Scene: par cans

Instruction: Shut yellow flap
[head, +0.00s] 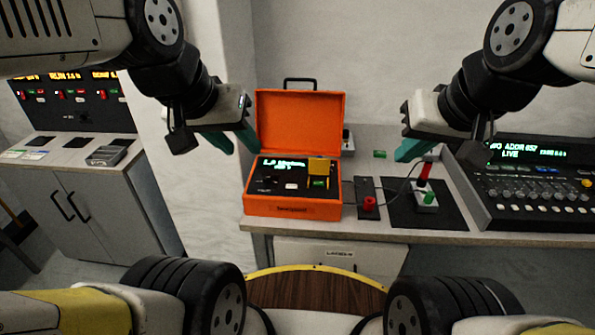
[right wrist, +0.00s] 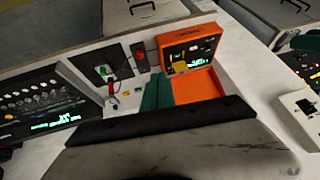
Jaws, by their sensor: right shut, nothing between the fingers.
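The yellow flap (head: 318,166) stands raised on the panel of the open orange case (head: 292,208), with a green button (head: 318,183) showing below it. It also shows in the right wrist view (right wrist: 180,67). My left gripper (head: 232,142) hangs left of the case, clear of it, with its teal fingers apart and nothing visible between them. My right gripper (head: 411,149) is right of the case, above the counter, shut and empty. Its teal fingers (right wrist: 158,92) lie together in the right wrist view. Neither gripper touches the flap.
The case lid (head: 300,122) stands open at the back. Right of the case are a red knob (head: 369,204) with a cable, a small box with a green button (head: 425,197) on a dark mat, and a lighting console (head: 530,185). A round wooden stool (head: 315,290) is in front.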

